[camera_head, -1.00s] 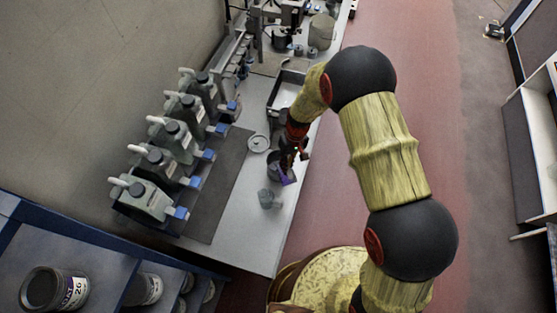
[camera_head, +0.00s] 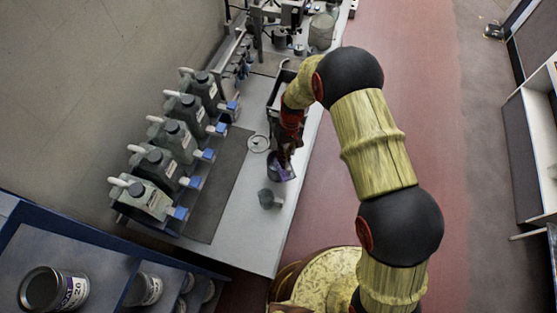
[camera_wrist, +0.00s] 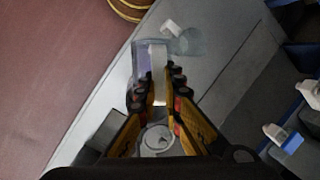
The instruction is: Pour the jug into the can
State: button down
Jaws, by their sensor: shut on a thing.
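My gripper (camera_wrist: 157,88) is shut on the white handle of a purple-tinted clear jug (camera_wrist: 143,58). In the head view the jug (camera_head: 283,173) shows as a purple patch over the near part of the bench. A dark round shape beside and partly behind it looks like the can (camera_head: 273,161), but jug and gripper overlap it. I cannot tell how far the jug is tilted or whether it touches the can. In the wrist view I cannot make out the can clearly.
A second, greenish clear vessel (camera_wrist: 190,42) stands close by; it also shows in the head view (camera_head: 269,199). A round lid (camera_head: 258,143) lies on the bench. Several canisters (camera_head: 173,142) line the left. A dark tray (camera_head: 281,92) lies behind. A labelled can (camera_head: 54,289) stands on the shelf.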

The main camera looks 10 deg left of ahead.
jog(key=shift+w+a+r+g+h+b, duration=0.3)
jog(key=shift+w+a+g+h+b, duration=0.2)
jog(key=shift+w+g, duration=0.2)
dwell(0.6)
jog(key=shift+w+a+r+g+h+b, duration=0.1)
jog(key=shift+w+a+g+h+b, duration=0.1)
jog(key=shift+w+g+b, duration=0.35)
jog(key=shift+w+a+r+g+h+b, duration=0.1)
jog(key=shift+w+a+g+h+b, duration=0.2)
jog(key=shift+b, duration=0.4)
jog(key=shift+s+d+r+p, duration=0.1)
jog(key=shift+d+r+p, duration=0.1)
jog(key=shift+p, duration=0.2)
jog(key=shift+s+d+t+y+p, duration=0.15)
jog(key=shift+s+t+y+p, duration=0.2)
jog(key=shift+p, duration=0.2)
jog(key=shift+s+d+f+t+y+p, duration=0.25)
jog(key=shift+s+d+t+y+p, duration=0.15)
jog(key=shift+s+t, duration=0.2)
jog(key=shift+s+d+f+t+y+p, duration=0.15)
jog(key=shift+s+d+f+t+p, duration=0.1)
jog(key=shift+s+t+p, duration=0.25)
jog(key=shift+s+d+f+t, duration=0.15)
jog(key=shift+s+f+t, duration=0.2)
jog(key=shift+f+t, duration=0.1)
